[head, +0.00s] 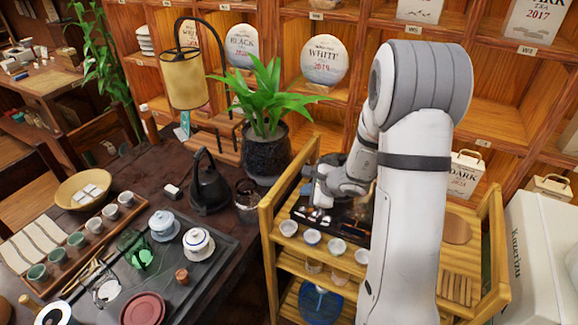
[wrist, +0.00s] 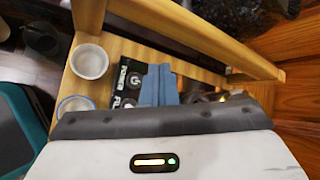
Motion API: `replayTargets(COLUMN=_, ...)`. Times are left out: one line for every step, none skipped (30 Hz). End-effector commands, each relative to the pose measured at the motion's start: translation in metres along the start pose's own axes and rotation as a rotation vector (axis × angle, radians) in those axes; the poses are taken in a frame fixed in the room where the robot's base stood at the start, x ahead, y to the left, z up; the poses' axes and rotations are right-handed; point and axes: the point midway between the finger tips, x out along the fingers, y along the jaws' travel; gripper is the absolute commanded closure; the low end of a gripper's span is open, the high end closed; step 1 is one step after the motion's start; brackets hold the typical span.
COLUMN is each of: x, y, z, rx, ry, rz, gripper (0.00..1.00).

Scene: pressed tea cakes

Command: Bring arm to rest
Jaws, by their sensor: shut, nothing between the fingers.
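My arm stands over the wooden cart (head: 268,235) in the head view, bent down at the elbow. Its wrist end and my gripper hang low over the cart's top, partly hidden by the arm. In the wrist view the two blue-grey fingers of my gripper (wrist: 158,72) lie side by side, closed, with nothing visible between them. Below them in that view is a black item with white lettering (wrist: 128,80). Small white cups (head: 288,228) stand along the cart's near edge, and one cup (wrist: 89,62) shows left of the fingers.
A dark tea tray (head: 215,270) with teaware lies on the table at left, near a black kettle (head: 209,185). A potted plant (head: 266,150) stands behind the cart's left side. Wooden shelves (head: 290,95) close off the back. A white box (head: 535,250) is at right.

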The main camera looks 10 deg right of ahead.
Motion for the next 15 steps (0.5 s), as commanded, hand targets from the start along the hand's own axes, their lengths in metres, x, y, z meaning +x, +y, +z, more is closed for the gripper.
replayTargets(x=0.000, y=0.000, z=0.000, rx=0.000, ry=0.000, rz=0.000, gripper=1.00)
replayTargets(x=0.000, y=0.000, z=0.000, rx=0.000, ry=0.000, rz=0.000, gripper=1.00)
replayTargets(x=0.000, y=0.000, z=0.000, rx=0.000, ry=0.000, rz=0.000, gripper=1.00)
replayTargets(x=-0.001, y=0.000, z=0.001, rx=-0.004, ry=-0.002, rz=0.000, gripper=1.00)
replayTargets(x=-0.004, y=-0.001, z=0.005, rx=-0.022, ry=-0.008, rz=0.003, gripper=1.00)
replayTargets(x=-0.008, y=-0.001, z=0.013, rx=-0.054, ry=-0.018, rz=0.008, gripper=1.00)
replayTargets(x=-0.013, y=-0.001, z=0.020, rx=-0.086, ry=-0.029, rz=0.015, gripper=1.00)
replayTargets(x=-0.019, y=0.000, z=0.029, rx=-0.126, ry=-0.042, rz=0.023, gripper=1.00)
replayTargets(x=-0.028, y=0.002, z=0.042, rx=-0.190, ry=-0.061, rz=0.039, gripper=1.00)
replayTargets(x=-0.036, y=0.004, z=0.052, rx=-0.244, ry=-0.075, rz=0.052, gripper=1.00)
replayTargets(x=-0.045, y=0.007, z=0.063, rx=-0.303, ry=-0.091, rz=0.067, gripper=1.00)
replayTargets(x=-0.058, y=0.012, z=0.077, rx=-0.387, ry=-0.110, rz=0.089, gripper=1.00)
replayTargets(x=-0.067, y=0.018, z=0.087, rx=-0.451, ry=-0.122, rz=0.108, gripper=1.00)
replayTargets(x=-0.077, y=0.023, z=0.096, rx=-0.513, ry=-0.134, rz=0.126, gripper=1.00)
replayTargets(x=-0.090, y=0.030, z=0.106, rx=-0.596, ry=-0.146, rz=0.152, gripper=1.00)
